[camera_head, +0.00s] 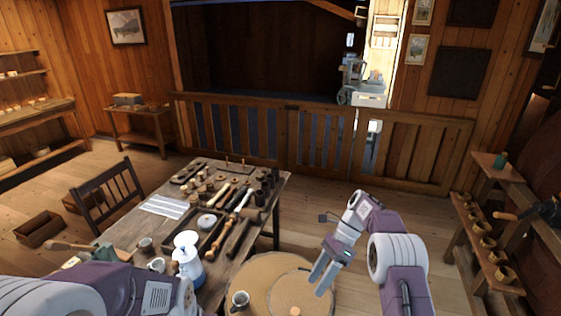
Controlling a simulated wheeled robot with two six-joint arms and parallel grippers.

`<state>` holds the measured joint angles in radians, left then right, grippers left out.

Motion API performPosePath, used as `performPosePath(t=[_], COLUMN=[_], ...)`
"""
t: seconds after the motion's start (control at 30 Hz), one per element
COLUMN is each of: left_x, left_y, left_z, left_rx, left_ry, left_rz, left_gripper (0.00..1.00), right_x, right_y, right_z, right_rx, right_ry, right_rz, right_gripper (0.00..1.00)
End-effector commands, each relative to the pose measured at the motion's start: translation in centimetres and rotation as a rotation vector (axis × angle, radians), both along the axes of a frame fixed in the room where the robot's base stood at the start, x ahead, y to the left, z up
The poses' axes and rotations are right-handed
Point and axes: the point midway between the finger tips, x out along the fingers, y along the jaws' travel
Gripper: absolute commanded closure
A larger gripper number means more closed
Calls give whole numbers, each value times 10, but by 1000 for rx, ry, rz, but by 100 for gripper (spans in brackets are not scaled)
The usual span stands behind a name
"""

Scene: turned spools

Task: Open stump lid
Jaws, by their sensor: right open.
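The round wooden stump (245,270) stands at the bottom middle, cut off by the lower edge. On its top is a paler disc, the lid (275,287), with a small light knob (295,311) near the picture's bottom edge. The lid lies flat on the stump, with no gap showing. My right gripper (319,279) is open and empty, its fingers pointing down over the right edge of the lid. I cannot tell its exact height above it. Of my left arm only purple and white links show at the lower left; its gripper is not visible.
The workbench (125,228) at left holds several turned tools, spools, mugs and a white and blue jug (187,258). A shelf with several small pots (486,243) is at right. Floor beyond the stump is clear.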

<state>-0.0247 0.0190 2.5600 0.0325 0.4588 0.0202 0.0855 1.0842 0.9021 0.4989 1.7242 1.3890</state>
Motion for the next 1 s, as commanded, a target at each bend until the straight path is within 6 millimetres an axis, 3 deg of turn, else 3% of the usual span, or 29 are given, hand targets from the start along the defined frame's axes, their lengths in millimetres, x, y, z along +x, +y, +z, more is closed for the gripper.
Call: performPosePath(t=[0.2, 0.43, 0.57, 0.8, 0.9, 1.0], left_x=[0, 0, 0, 0, 0, 0], left_y=[0, 0, 0, 0, 0, 0], left_z=[-19, -41, -56, -64, -63, -63], left_rx=[0, 0, 0, 0, 0, 0], left_ry=[0, 0, 0, 0, 0, 0], left_rz=[0, 0, 0, 0, 0, 0], left_gripper=[42, 42, 42, 42, 42, 42], right_x=[-19, -62, -107, -188, -201, -181], right_y=[5, 2, -14, -58, -69, -72], right_z=[30, 39, 18, -46, -69, -70], right_rx=[-35, -99, -145, -175, -144, -153], right_ry=[-46, -208, -395, -713, -791, -888], right_rz=[28, 135, 328, 938, 1204, 1368], right_gripper=[49, 49, 49, 49, 49, 49])
